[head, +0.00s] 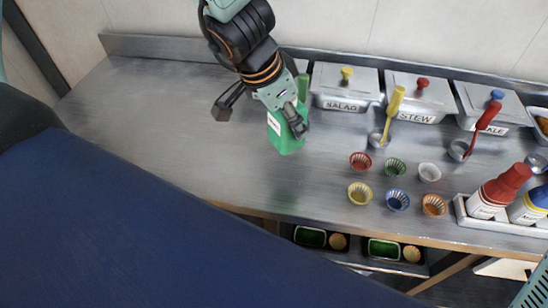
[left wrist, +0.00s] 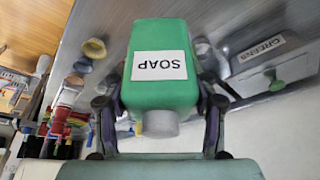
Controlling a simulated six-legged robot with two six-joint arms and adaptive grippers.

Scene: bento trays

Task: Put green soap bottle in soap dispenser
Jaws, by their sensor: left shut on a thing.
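The green soap bottle (head: 285,139) is above the steel counter in the head view, left of the small cups. My left gripper (head: 289,115) reaches down from the top and is shut on the bottle. In the left wrist view the green soap bottle (left wrist: 165,35) fills the middle, with a white SOAP label and a grey cap towards the camera. The left gripper's fingers (left wrist: 160,112) are on both sides of it. I cannot tell whether the bottle touches the counter. No soap dispenser can be made out. My right gripper is not in view.
Lidded steel containers (head: 345,85) line the back, with ladles before several. Small coloured cups (head: 397,200) stand right of the bottle. A rack (head: 480,223) of sauce bottles is at far right. The counter's left side is clear. Green-filled trays (head: 310,236) sit below the front edge.

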